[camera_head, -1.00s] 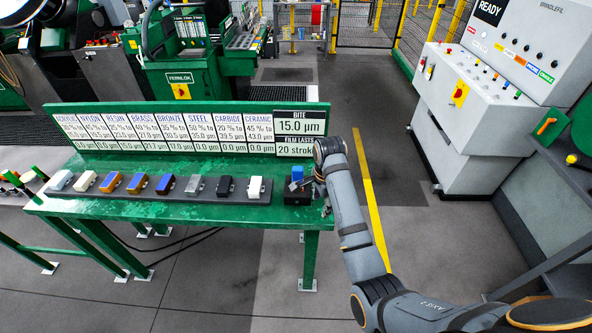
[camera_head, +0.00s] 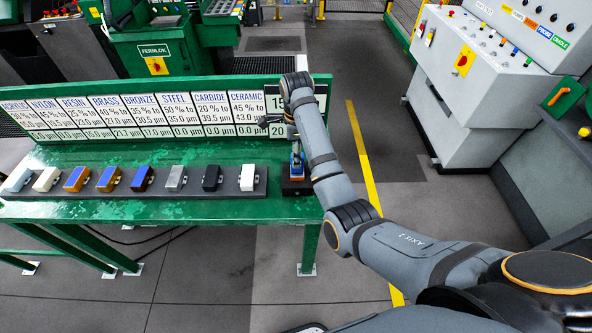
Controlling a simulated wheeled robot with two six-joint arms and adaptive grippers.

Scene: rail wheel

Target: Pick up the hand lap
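A small blue-topped piece (camera_head: 297,158), perhaps the hand lap, is at a dark block (camera_head: 297,188) at the right end of the green bench. My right gripper (camera_head: 291,138) is above that block, at the blue piece. The fingers are small and dark and partly hidden by my wrist. I cannot tell whether they are open or closed on the blue piece, or whether it is clear of the block. My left gripper is not in view.
Several coloured blocks stand in a row on a grey strip (camera_head: 128,193) on the green bench (camera_head: 200,212). A labelled board (camera_head: 145,112) stands behind them, its right end partly hidden by my arm. A grey control cabinet (camera_head: 475,90) stands at the right, across open floor.

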